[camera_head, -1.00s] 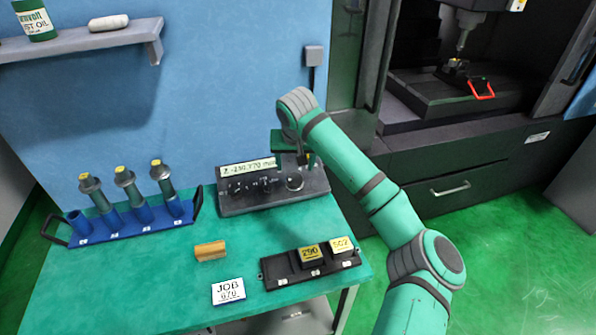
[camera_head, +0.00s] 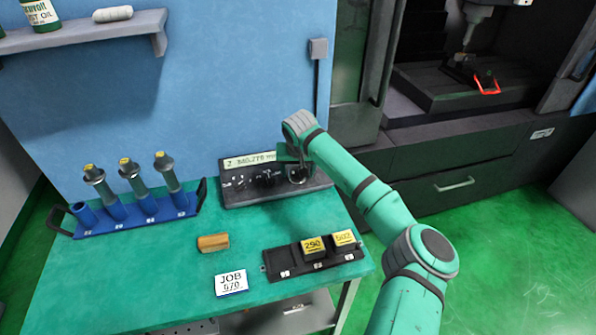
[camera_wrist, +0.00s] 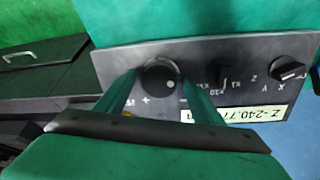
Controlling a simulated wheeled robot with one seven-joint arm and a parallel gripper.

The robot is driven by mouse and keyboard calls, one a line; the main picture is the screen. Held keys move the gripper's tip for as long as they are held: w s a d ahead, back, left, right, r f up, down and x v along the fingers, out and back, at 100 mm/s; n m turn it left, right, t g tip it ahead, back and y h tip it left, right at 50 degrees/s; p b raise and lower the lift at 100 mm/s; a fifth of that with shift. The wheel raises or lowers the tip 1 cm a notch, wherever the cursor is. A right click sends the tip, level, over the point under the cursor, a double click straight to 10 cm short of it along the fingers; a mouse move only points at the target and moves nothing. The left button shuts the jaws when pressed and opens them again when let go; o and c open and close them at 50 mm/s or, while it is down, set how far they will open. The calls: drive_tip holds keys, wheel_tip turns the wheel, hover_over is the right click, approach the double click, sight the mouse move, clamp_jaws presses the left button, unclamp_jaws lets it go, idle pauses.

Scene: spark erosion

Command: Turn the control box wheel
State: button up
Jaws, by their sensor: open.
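The control box (camera_head: 240,194) is a dark grey panel at the back of the green table. Its wheel (camera_wrist: 160,78) is a round dark knob with a pale dot, at one end of the panel. In the wrist view my gripper (camera_wrist: 162,82) is open, with one green finger on each side of the wheel; I cannot tell whether they touch it. In the head view my gripper (camera_head: 291,157) is over the box's right end and partly hides the wheel (camera_head: 298,176). The box's display reads about Z -240.77 in the wrist view (camera_wrist: 235,114), upside down.
Two selector knobs (camera_wrist: 222,76) (camera_wrist: 289,70) sit beside the wheel. A blue rack (camera_head: 140,217) with several electrodes stands left. A wooden block (camera_head: 213,242), a JOB card (camera_head: 231,282) and a black tray (camera_head: 285,265) with two yellow-topped blocks lie in front.

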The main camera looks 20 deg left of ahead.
drive_tip(key=c, duration=0.9)
drive_tip(key=shift+d, duration=0.1)
drive_tip(key=shift+n, duration=0.3)
